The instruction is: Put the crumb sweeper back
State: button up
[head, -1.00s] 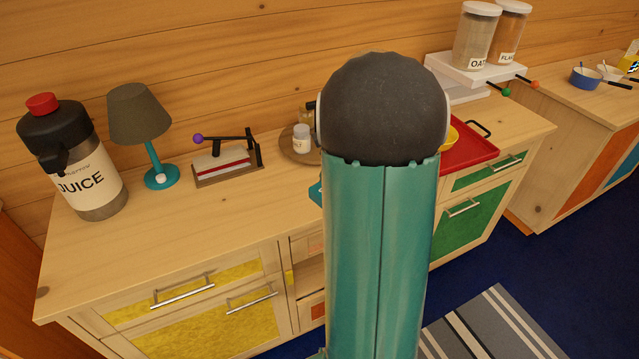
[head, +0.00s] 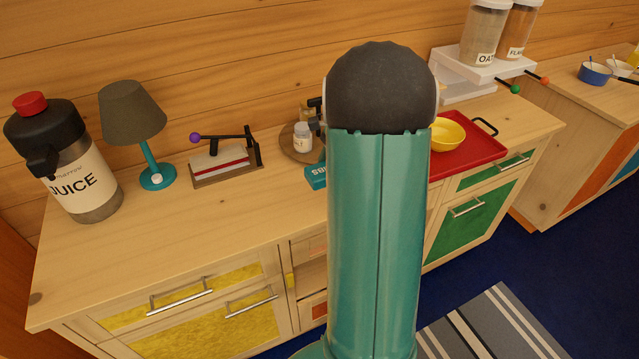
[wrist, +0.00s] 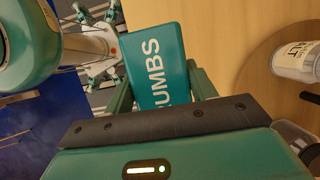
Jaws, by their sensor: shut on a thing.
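The crumb sweeper is a teal block with white lettering ending in "UMBS" (wrist: 157,58) in the wrist view. My gripper (wrist: 158,85) is shut on it, with a green finger on each side. In the head view a teal corner of the sweeper (head: 316,177) shows over the wooden counter, left of my arm. My arm hides the rest of it and my gripper there. I cannot tell whether the sweeper touches the counter.
A round wooden tray (head: 289,150) with a white-capped jar (head: 302,137) is close behind the sweeper. A red tray (head: 487,150) with a yellow bowl (head: 447,134) is right of my arm. A lamp (head: 135,115) and juice jug (head: 70,170) stand left. The front-left counter (head: 180,225) is clear.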

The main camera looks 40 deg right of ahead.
jog(key=w+f, duration=0.2)
jog(key=f, duration=0.1)
jog(key=w+f, duration=0.1)
jog(key=f, duration=0.1)
jog(key=shift+w+d, duration=0.25)
jog(key=shift+w, duration=0.1)
jog(key=shift+w+f, duration=0.2)
jog(key=shift+f, duration=1.4)
jog(key=shift+s+f, duration=0.1)
jog(key=shift+f, duration=0.2)
